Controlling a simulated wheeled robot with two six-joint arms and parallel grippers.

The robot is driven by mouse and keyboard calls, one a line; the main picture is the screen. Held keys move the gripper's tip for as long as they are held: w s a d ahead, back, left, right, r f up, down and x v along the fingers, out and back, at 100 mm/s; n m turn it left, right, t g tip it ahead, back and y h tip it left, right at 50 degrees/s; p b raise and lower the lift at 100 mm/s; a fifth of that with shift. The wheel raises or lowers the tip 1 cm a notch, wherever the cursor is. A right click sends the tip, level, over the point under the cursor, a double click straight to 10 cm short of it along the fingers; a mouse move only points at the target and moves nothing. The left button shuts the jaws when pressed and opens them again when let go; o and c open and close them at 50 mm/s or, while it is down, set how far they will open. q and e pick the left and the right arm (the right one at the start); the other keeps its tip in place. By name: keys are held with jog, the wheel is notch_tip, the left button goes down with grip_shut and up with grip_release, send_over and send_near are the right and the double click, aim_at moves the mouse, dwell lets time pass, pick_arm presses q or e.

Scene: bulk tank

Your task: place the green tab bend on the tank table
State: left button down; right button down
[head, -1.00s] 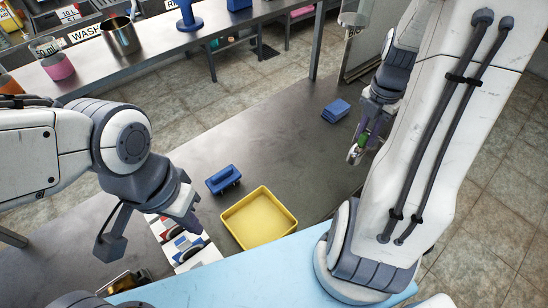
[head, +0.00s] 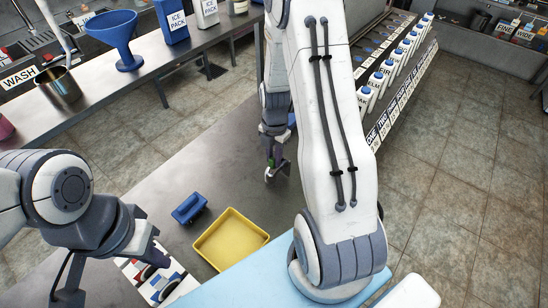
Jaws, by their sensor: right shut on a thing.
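My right gripper (head: 274,163) is shut on a small metal bend with a green tab (head: 271,173). It hangs over the far right part of the grey steel table (head: 215,165). Only a little of the bend shows; I cannot tell whether it touches the tabletop. My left gripper (head: 150,255) is at the lower left, over a white card with red and blue markings; its jaw opening cannot be made out.
A yellow tray (head: 231,240) and a blue brush-like block (head: 189,208) are on the table. A light blue surface (head: 240,285) lies in front. A side bench holds a blue funnel (head: 115,38) and a steel cup (head: 62,88). Labelled bottles (head: 388,72) stand at the right.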

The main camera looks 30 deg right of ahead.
jog(key=shift+f, duration=0.5)
jog(key=shift+f, duration=0.1)
jog(key=c, duration=0.7)
grip_release()
